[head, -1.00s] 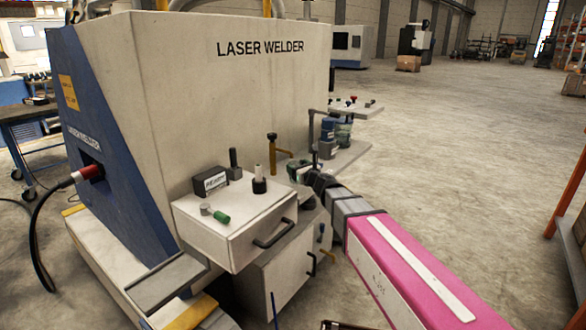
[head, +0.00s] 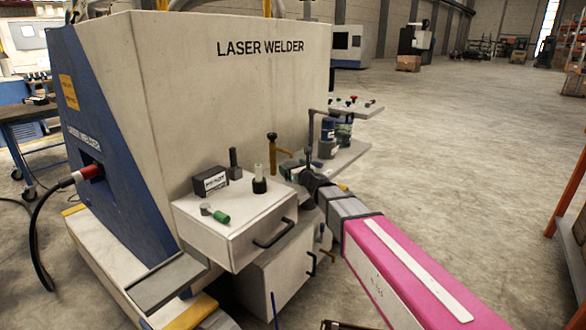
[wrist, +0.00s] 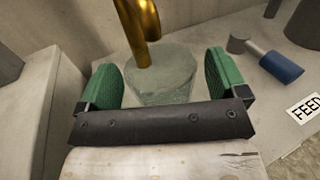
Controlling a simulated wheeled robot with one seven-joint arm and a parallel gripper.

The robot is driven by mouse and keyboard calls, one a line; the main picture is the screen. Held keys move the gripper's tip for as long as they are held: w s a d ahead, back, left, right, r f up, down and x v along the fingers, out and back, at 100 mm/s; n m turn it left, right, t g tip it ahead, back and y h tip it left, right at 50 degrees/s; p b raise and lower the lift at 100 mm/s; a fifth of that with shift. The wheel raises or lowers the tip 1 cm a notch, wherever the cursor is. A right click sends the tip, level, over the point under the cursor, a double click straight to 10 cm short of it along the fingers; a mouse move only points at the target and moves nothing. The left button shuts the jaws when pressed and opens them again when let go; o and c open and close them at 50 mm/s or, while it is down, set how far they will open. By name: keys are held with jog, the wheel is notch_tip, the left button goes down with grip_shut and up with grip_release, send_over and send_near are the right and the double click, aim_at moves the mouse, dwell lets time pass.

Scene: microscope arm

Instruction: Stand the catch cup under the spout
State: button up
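The catch cup (wrist: 165,85) is a translucent greenish cup standing on a pale shelf in the wrist view. The brass spout (wrist: 138,25) comes down over it, and its tip overlaps the cup's mouth near the left rim. My gripper (wrist: 168,78) has green pads, one on each side of the cup, with a visible gap between each pad and the cup's wall. The cup's near lower side is hidden behind the dark gripper bar. In the head view the brass spout (head: 283,151) sits beside the welder and my gripper (head: 292,170) is below it; the cup cannot be made out there.
The laser welder body (head: 230,90) stands close on the left. A blue-ended cylinder (wrist: 275,65) and a FEED label (wrist: 307,108) lie to the right on the shelf. A drawer cabinet (head: 245,225) with small items on top stands in front. Open floor lies to the right.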

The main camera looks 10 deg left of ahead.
jog(key=shift+r, duration=0.1)
jog(key=shift+s+d, duration=0.1)
jog(key=v, duration=1.2)
jog(key=s+d+f+n+g+h, duration=0.2)
jog(key=s+d+f+n+g, duration=0.15)
jog(key=d+f+n, duration=0.5)
jog(key=s+d+f+n+g+h, duration=0.25)
jog(key=d+f+n+g, duration=0.35)
jog(key=n, duration=0.4)
jog(key=s+d+f+n+g+h, duration=0.1)
jog(key=s+d+f+n+h, duration=0.1)
jog(key=d, duration=0.5)
jog(key=s+d+f+n+g+h, duration=0.1)
jog(key=s+d+f+n+h, duration=0.2)
jog(key=d, duration=0.4)
jog(key=s+d+f+n+g+h, duration=0.1)
jog(key=s+d+f+n+h, duration=0.2)
jog(key=d, duration=0.4)
jog(key=shift+s+d+f, duration=0.25)
jog(key=shift+s+f, duration=0.3)
jog(key=shift+s, duration=0.2)
